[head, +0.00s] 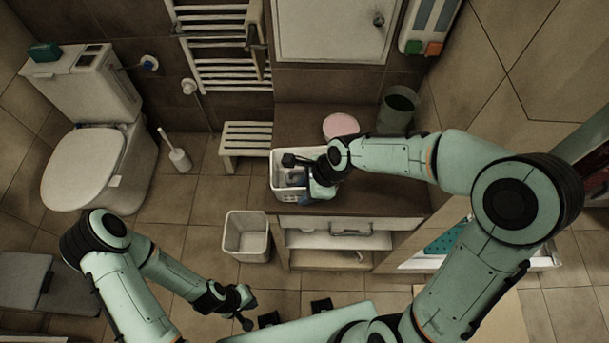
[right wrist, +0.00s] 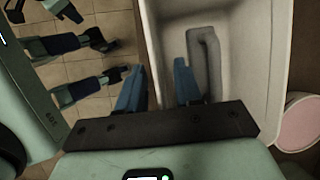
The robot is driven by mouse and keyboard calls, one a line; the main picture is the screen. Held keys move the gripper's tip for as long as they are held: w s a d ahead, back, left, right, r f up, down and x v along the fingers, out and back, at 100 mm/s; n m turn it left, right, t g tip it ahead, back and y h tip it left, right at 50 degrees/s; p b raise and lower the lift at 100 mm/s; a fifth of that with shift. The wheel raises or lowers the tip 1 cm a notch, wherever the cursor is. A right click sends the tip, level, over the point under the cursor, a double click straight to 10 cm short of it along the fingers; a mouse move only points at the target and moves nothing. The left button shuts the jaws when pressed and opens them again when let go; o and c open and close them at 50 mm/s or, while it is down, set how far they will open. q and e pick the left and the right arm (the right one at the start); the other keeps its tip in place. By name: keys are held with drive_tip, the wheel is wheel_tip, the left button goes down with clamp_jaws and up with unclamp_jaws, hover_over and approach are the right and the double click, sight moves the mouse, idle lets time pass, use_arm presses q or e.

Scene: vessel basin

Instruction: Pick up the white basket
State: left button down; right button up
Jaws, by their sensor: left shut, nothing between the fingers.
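The white basket (head: 287,194) stands upright on the brown counter, with my right gripper (head: 297,177) at its right part. In the right wrist view the basket (right wrist: 255,55) fills the upper middle. There my right gripper (right wrist: 160,88) is open, its blue fingers apart. One finger is over the inside of the basket and the other is outside its left wall, so the wall runs between them. Whether they touch it I cannot tell. My left gripper (head: 245,308) is shut and empty, low over the floor and away from the basket.
The counter (head: 385,197) has a pink round thing (head: 341,125) and a dark green bin (head: 397,107) behind my right arm. A white bin (head: 246,236) stands on the floor. A slatted stool (head: 246,137) is left of the counter.

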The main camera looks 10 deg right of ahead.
drive_tip(key=shift+f, duration=0.25)
idle(0.3)
clamp_jaws()
